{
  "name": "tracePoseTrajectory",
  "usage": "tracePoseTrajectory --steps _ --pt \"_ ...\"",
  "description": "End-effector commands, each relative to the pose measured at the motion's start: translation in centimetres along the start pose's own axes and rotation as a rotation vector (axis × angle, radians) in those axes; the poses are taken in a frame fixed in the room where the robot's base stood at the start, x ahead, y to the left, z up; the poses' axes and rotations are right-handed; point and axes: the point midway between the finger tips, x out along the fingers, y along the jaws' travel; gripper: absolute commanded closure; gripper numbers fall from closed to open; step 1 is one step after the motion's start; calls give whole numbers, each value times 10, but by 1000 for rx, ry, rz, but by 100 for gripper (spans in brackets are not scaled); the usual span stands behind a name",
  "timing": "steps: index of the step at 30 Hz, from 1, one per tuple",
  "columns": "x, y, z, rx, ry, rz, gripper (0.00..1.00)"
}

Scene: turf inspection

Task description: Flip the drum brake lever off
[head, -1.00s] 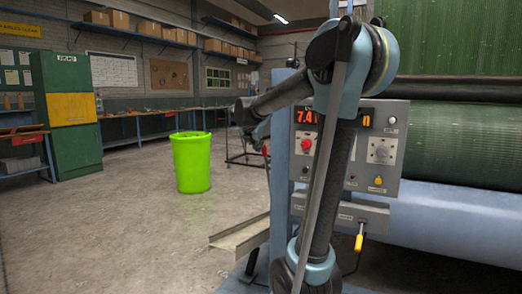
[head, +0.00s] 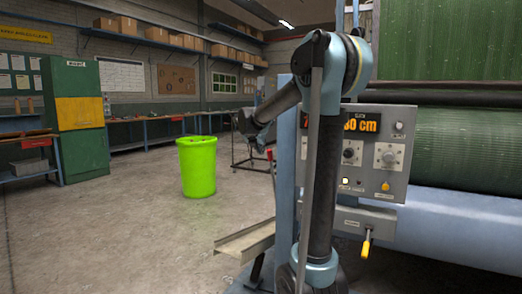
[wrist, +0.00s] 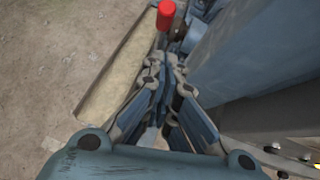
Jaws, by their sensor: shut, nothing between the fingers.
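A lever with a yellow handle (head: 366,246) hangs below a small labelled bracket (head: 362,219) under the control panel; the label is too small to read. A second, red-tipped handle (head: 269,155) stands upright at the left of the blue post. A red handle end (wrist: 166,13) also shows at the top of the wrist view, just beyond my fingertips. I cannot tell which is the drum brake lever. My gripper (wrist: 155,66) is shut and empty, with a visible gap to the red end. In the head view my gripper is small and dark, left of the panel.
The control panel (head: 384,147) has knobs, a lit display and a lit lamp. A large green roll (head: 465,150) lies right of it. A metal channel (head: 243,243) juts left near the floor. A bright green bin (head: 197,168) stands on open floor.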

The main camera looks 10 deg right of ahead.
Motion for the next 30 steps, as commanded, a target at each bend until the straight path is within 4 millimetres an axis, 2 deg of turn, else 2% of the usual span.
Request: tracePoseTrajectory --steps 3,11,15,21,30 --pt "21 0 0 1 -1 0 100" --pt "62 0 0 1 0 -1 100" --pt "76 0 14 1 0 0 100" --pt "87 -1 26 1 0 -1 100" --pt "90 0 28 0 0 0 100"
